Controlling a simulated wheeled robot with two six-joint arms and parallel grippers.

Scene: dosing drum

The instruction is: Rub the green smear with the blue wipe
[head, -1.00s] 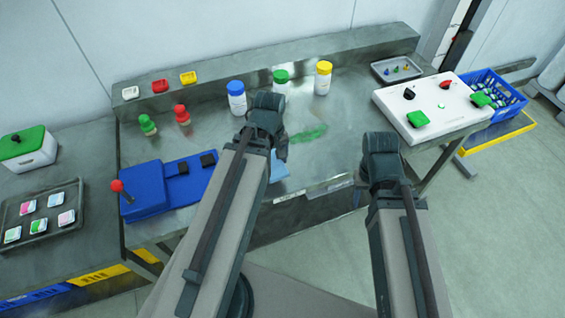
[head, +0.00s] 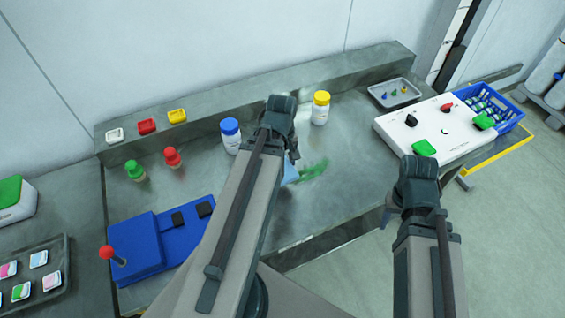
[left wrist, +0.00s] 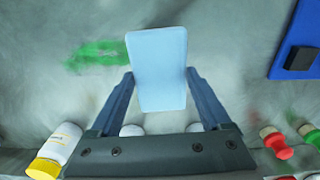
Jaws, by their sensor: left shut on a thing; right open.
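The green smear (head: 314,170) lies on the grey metal bench, just right of the blue wipe (head: 290,174). My left gripper (left wrist: 159,76) is shut on the pale blue wipe (left wrist: 158,60), which sticks out past its fingertips. In the left wrist view the smear (left wrist: 97,54) is left of the wipe, its near end close to the wipe's edge. I cannot tell whether the wipe touches the bench. In the head view my left arm hides most of that gripper. My right gripper (head: 386,214) is open and empty at the bench's front edge, partly hidden by its arm.
Behind the smear stand a yellow-capped bottle (head: 320,107) and a blue-capped bottle (head: 230,136). Small red (head: 172,157) and green (head: 134,170) bottles stand to the left, behind a blue fixture (head: 150,244). A white panel (head: 440,128) is at right. Bench right of the smear is clear.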

